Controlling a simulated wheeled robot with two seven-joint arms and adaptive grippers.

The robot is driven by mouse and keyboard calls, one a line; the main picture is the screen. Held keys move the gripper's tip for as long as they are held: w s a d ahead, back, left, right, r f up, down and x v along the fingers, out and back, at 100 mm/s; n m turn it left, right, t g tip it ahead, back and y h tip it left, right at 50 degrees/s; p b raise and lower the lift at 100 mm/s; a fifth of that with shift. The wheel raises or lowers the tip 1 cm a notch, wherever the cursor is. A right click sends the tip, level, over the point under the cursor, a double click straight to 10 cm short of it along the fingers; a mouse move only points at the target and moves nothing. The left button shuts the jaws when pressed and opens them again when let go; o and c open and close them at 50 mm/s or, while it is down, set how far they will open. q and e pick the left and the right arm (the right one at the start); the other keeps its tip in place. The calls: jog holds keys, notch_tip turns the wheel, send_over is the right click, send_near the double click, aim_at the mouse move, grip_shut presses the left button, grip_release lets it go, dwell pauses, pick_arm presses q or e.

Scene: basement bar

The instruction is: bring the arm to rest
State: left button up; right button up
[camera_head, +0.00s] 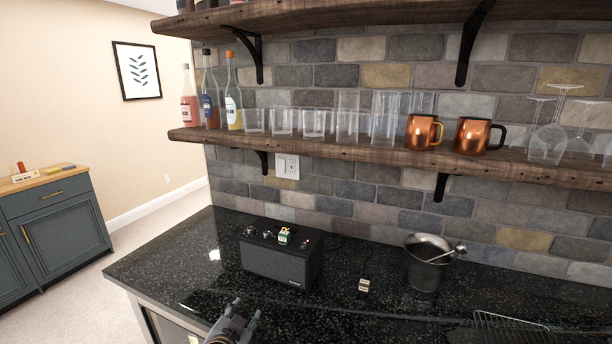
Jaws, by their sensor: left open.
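My left gripper (240,318) shows at the bottom of the head view, low over the front part of the dark speckled counter (190,262). Its fingers point up and away from me, and they look empty. It is in front of the black speaker-like box (275,266) and apart from it. The rest of my left arm is mostly cut off by the bottom edge. My right gripper is not in view.
A metal bucket (424,268) with a utensil stands at the right on the counter. A wire rack (510,325) lies at the lower right. A wooden shelf (350,150) with bottles, glasses and copper mugs (420,131) runs above. A small item (284,236) sits on the box.

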pick_arm(q)
jog(key=s+a+f+n+g, duration=0.25)
jog(key=s+f+g, duration=0.35)
jog(key=s, duration=0.5)
jog(key=s+a+f+n+g, duration=0.2)
jog(key=s+a+f+g, duration=0.15)
jog(key=s+f, duration=0.55)
jog(key=s+f+g, duration=0.1)
jog(key=s+f, duration=0.1)
jog(key=f, duration=1.4)
jog(key=s+f, duration=0.2)
jog(key=f, duration=1.3)
jog(key=s+a+f, duration=0.2)
jog(key=s+f, duration=0.8)
jog(key=s, duration=0.1)
jog(key=s+a+f+g, duration=0.1)
jog(key=s+a+f, duration=0.2)
jog(key=s+f, duration=0.7)
jog(key=shift+s+m, duration=0.35)
jog(key=shift+s, duration=0.35)
jog(key=shift+a, duration=0.1)
